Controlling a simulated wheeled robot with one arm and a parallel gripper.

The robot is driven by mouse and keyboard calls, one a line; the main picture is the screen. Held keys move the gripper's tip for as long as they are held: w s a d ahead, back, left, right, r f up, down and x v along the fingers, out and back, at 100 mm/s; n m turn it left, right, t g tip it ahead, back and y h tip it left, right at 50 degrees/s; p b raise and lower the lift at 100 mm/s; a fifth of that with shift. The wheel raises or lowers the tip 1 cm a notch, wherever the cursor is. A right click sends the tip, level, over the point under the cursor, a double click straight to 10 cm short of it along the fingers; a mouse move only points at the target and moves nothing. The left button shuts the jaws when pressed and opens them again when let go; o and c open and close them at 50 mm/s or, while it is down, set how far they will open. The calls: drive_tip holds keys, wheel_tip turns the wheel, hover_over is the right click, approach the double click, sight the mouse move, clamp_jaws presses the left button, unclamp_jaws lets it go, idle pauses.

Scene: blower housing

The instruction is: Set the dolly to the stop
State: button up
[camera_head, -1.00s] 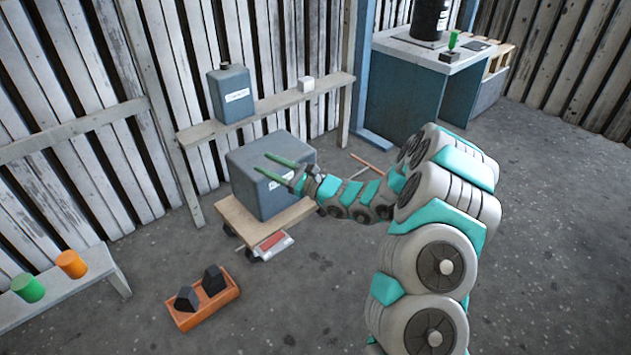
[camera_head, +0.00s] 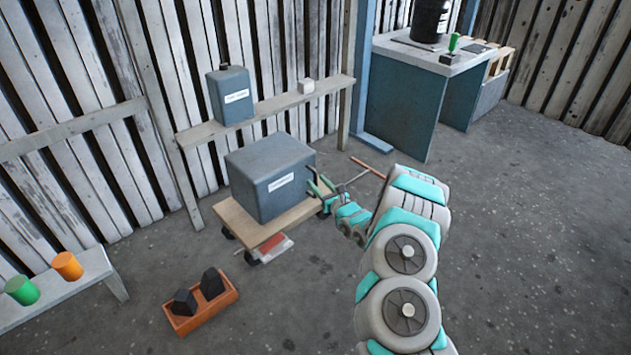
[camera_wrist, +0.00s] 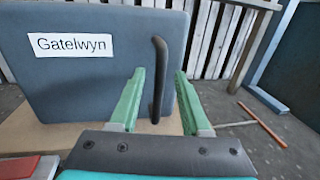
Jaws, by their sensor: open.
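The dolly (camera_head: 235,220) is a low wooden platform on casters, carrying a large blue-grey box (camera_head: 268,160) with a white label. In the wrist view the box (camera_wrist: 80,85) reads "Gatelwyn", and the dolly's deck (camera_wrist: 60,138) shows below it. My gripper (camera_head: 320,184) is at the box's right side. In the wrist view my gripper (camera_wrist: 160,78) is open, its green fingers either side of a dark upright bar handle (camera_wrist: 158,90). I cannot tell whether they touch it or where its foot is fixed. A red-and-white piece (camera_head: 273,245) lies at the dolly's front edge; I cannot identify a stop.
An orange-red bar with a grey rod (camera_head: 368,167) lies on the floor right of the dolly. An orange tray (camera_head: 205,315) with dark blocks sits in front. A wall shelf (camera_head: 270,108) runs behind, and a workbench (camera_head: 410,95) stands back right. Floor at right is clear.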

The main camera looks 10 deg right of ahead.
drive_tip(key=shift+x, duration=1.05)
clamp_jaws()
idle(0.7)
